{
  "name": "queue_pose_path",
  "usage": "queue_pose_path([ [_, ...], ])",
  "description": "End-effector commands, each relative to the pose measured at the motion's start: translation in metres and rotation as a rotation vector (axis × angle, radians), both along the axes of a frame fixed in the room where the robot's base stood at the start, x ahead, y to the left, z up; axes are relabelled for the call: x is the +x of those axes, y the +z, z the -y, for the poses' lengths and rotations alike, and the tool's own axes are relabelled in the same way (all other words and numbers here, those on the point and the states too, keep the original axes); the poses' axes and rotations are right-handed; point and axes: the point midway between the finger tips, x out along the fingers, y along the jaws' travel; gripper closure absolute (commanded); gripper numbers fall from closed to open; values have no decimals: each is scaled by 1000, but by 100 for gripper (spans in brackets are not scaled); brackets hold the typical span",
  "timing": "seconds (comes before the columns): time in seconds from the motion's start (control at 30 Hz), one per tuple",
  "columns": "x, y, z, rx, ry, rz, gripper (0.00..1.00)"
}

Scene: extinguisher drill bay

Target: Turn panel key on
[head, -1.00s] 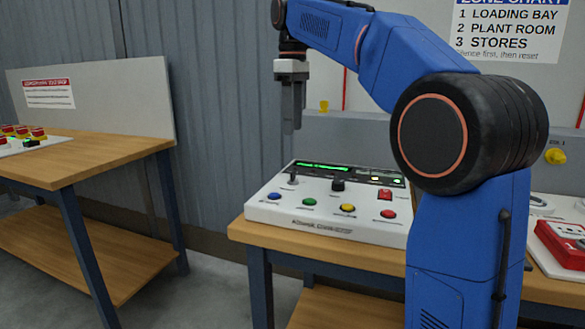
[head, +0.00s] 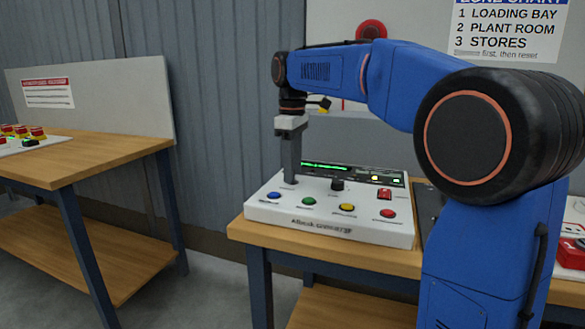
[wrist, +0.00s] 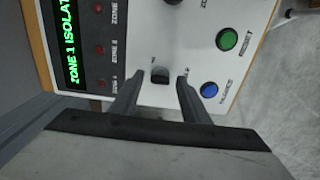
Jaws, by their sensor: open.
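The white control panel (head: 330,229) sits on a wooden bench and has a lit green display. My gripper (head: 290,182) points straight down over the panel's left part, above the blue button, and covers the control there. In the wrist view my gripper (wrist: 158,82) is open, with one finger on each side of a small black key switch (wrist: 160,75). The key stands between the fingertips with gaps visible; whether either finger touches it I cannot tell. A second black knob (head: 337,184) stands to the right on the panel.
Blue (head: 273,195), green (head: 309,201), yellow (head: 347,207) and red (head: 388,213) buttons line the panel's front. A red switch (head: 384,194) is at its right. Another bench (head: 90,160) stands left, across a floor gap. The wall is close behind.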

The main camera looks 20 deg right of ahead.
Motion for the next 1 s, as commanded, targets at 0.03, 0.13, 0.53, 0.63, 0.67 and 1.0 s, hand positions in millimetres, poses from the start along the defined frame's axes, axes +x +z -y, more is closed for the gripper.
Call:
queue_pose_path([
  [0.03, 0, 0, 0, 0, 0, 0, 58],
  [0.13, 0, 0, 0, 0, 0, 0, 58],
  [0.53, 0, 0, 0, 0, -2, 0, 99],
  [0.63, 0, 0, 0, 0, -13, 0, 99],
  [0.67, 0, 0, 0, 0, -18, 0, 99],
  [1.0, 0, 0, 0, 0, -200, 0, 99],
])
